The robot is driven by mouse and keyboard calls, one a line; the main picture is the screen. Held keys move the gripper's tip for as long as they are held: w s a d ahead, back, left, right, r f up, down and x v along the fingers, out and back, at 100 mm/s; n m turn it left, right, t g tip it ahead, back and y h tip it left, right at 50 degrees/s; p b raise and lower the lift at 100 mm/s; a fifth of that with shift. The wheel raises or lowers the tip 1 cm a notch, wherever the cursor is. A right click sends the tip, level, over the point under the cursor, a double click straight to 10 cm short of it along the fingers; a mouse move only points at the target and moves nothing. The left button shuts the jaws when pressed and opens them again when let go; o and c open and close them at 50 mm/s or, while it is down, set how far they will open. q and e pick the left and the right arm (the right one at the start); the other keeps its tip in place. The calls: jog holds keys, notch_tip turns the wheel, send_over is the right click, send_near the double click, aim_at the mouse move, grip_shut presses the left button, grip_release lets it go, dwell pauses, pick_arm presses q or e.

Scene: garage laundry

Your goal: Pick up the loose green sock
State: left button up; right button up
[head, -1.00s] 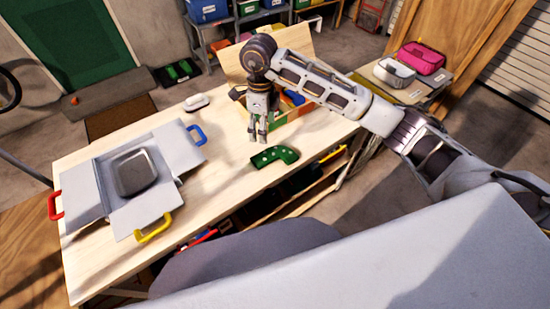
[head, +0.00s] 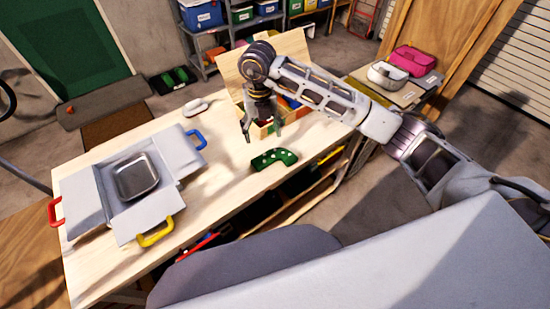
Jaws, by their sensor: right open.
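The green sock (head: 274,158) lies loose on the wooden table near its front edge, with small pale spots on it. My right gripper (head: 262,136) points down above the table, just behind the sock and a little to its left in the picture. Its fingers are spread and nothing is between them. A gap shows between the fingertips and the sock. My left gripper is not in view.
Behind my right gripper stands an open wooden box (head: 262,70) with colored things in it. A grey unfolded case with colored handles holds a metal tray (head: 137,177) at the left. A white object (head: 196,106) lies at the back. Bare tabletop surrounds the sock.

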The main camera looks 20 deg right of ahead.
jog(key=m, duration=1.3)
jog(key=shift+w+m, duration=0.15)
jog(key=shift+m, duration=0.15)
send_over(264, 157)
jog(key=shift+f+p, duration=0.45)
jog(key=shift+f, duration=3.85)
